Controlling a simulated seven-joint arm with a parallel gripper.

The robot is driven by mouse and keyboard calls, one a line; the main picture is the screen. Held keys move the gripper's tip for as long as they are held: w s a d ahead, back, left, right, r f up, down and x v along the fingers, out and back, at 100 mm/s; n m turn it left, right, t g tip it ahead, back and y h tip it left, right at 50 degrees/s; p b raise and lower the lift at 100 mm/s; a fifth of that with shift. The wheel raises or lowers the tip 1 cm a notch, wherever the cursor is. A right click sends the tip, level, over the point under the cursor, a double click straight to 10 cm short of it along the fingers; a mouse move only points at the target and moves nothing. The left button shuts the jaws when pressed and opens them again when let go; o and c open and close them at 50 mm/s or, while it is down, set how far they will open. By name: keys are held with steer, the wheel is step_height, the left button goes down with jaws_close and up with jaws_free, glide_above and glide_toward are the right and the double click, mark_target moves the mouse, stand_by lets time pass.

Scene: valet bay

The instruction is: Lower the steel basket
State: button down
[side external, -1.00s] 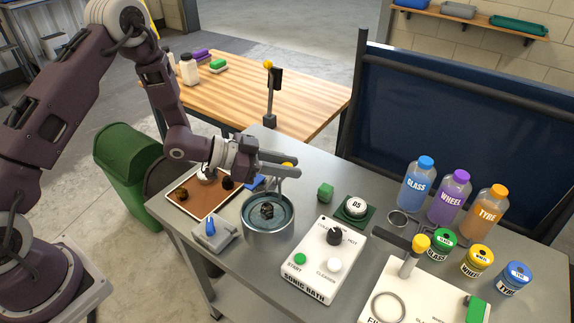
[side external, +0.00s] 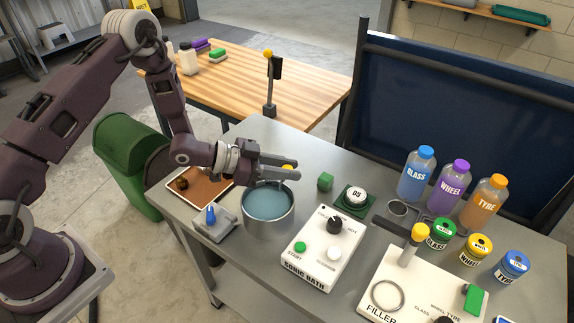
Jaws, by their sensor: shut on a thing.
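The round steel bath (side external: 268,229) stands on the grey bench, with blue-grey liquid (side external: 268,202) inside. The steel basket cannot be made out; the liquid's surface looks plain. My gripper (side external: 290,167) is above the far rim of the bath, its fingers pointing right. It is shut on a small yellow knob (side external: 287,168), partly hidden between the fingers. I cannot see how the knob joins the basket. The white sonic bath panel (side external: 308,273) with a black dial, a green START button and a white button lies right of the bath.
A small grey box with a blue top (side external: 211,217) sits left of the bath, and a brown tray (side external: 208,193) behind it.

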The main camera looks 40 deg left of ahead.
steer(key=c, duration=1.2)
jaws_free()
steer(key=shift+f, duration=0.2)
steer(key=shift+o, duration=0.2)
steer(key=v, duration=0.7)
steer(key=shift+r, duration=0.1)
steer(key=s+a+r+n+y, duration=0.1)
steer(key=a+r+n+y, duration=0.1)
steer(key=a+r+y, duration=0.45)
steer(key=s+a+r+n+y, duration=0.1)
steer(key=a+r+y, duration=0.15)
steer(key=r, duration=0.65)
steer(key=s+d+r+n+g, duration=0.2)
steer(key=s+r+n, duration=0.1)
steer(key=s, duration=1)
steer(key=s+d+r+n+g, duration=0.2)
steer(key=s+d+r+n, duration=0.1)
steer(key=s, duration=1)
steer(key=shift+r+y, duration=0.3)
steer(key=shift+r, duration=0.2)
